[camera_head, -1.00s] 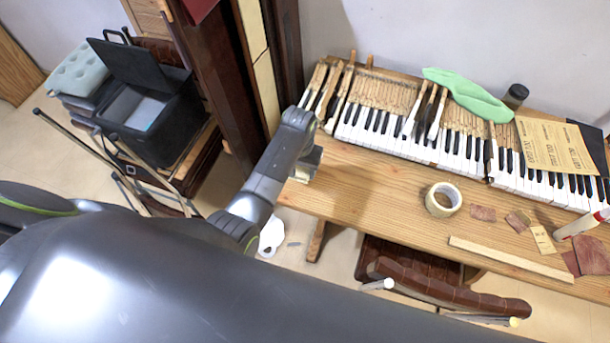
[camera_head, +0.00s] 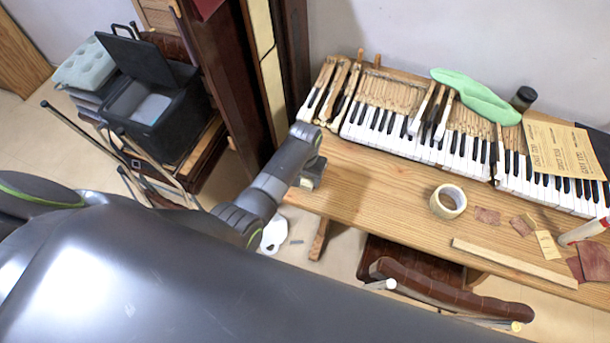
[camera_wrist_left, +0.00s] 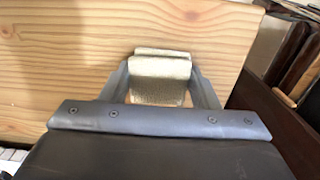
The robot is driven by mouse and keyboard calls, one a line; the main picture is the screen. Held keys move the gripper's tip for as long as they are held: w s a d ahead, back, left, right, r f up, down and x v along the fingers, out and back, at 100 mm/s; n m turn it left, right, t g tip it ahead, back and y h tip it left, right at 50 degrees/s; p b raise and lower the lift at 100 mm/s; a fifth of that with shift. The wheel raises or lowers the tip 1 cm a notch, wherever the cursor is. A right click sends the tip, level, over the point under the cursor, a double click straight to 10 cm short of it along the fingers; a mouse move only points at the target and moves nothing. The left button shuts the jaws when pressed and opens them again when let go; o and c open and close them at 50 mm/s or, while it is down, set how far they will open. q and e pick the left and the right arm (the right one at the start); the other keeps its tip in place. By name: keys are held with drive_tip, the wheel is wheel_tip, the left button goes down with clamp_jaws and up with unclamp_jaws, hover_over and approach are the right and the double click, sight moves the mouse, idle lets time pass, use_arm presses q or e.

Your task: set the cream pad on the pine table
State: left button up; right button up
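The cream pad (camera_wrist_left: 160,82) is between the fingers of my left gripper (camera_wrist_left: 160,70) in the left wrist view, and the gripper is shut on it. In the head view my left gripper (camera_head: 312,176) is over the left end of the pine table (camera_head: 370,190), and only a pale bit of the pad shows there. The table's bare wood also fills the left wrist view (camera_wrist_left: 70,50) behind the pad. I cannot tell whether the pad touches the wood. My right gripper is not in view.
The piano keys (camera_head: 420,135) lie along the back of the table. A tape roll (camera_head: 447,201), a wooden strip (camera_head: 512,262) and several small patches lie to the right. A dark wooden post (camera_head: 290,60) stands behind my left arm. Bare wood lies left of the tape.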

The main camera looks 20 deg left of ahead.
sight(305, 177)
use_arm(q)
drive_tip(key=o, duration=0.4)
drive_tip(key=shift+r, duration=0.25)
wheel_tip(305, 177, up, 12)
idle(0.4)
drive_tip(key=shift+f, duration=0.1)
